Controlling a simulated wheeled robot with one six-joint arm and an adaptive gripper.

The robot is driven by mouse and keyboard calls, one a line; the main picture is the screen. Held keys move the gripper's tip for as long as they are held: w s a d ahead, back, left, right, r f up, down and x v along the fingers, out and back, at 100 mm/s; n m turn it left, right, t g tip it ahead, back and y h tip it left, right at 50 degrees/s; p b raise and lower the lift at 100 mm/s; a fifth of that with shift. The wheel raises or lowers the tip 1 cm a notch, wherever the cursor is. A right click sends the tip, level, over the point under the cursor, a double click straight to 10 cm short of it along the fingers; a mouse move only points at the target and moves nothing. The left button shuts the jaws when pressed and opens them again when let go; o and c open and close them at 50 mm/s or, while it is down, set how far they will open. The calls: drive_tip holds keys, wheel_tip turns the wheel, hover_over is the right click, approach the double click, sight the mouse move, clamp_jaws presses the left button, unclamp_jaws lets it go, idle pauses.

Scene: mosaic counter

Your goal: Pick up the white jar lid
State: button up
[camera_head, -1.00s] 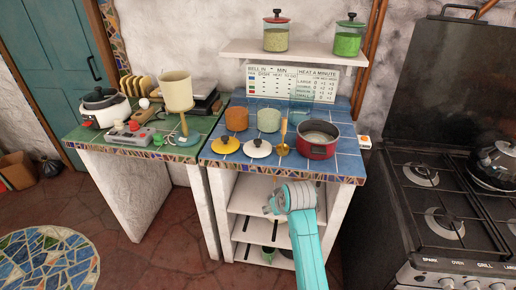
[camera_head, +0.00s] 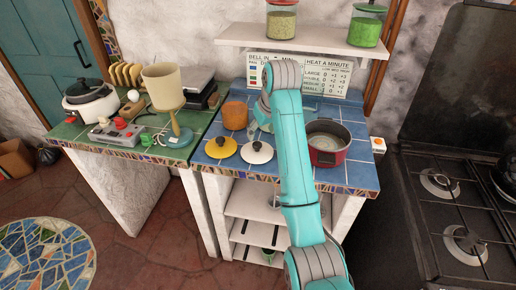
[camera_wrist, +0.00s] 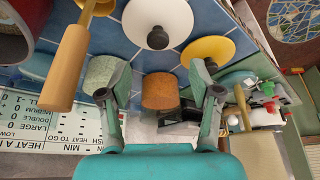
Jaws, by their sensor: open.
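The white jar lid (camera_head: 257,154) lies flat on the blue tiled counter, dark knob up, near the front edge. It shows at the top centre of the wrist view (camera_wrist: 146,15), its black knob toward my gripper. My gripper (camera_wrist: 158,68) is open and empty, its two fingers spread. The lid lies beyond the fingertips, apart from them. In the head view my arm covers most of the gripper.
A yellow lid (camera_head: 221,149) lies just left of the white one. An orange canister (camera_head: 235,116) stands behind; a speckled green canister (camera_wrist: 101,74) is near one finger. A wooden-handled tool (camera_wrist: 68,60) and a red pot (camera_head: 327,157) are close by.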

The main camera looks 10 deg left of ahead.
sight(257, 144)
drive_tip(key=x, duration=0.9)
drive_tip(key=shift+w+f, duration=0.25)
clamp_jaws()
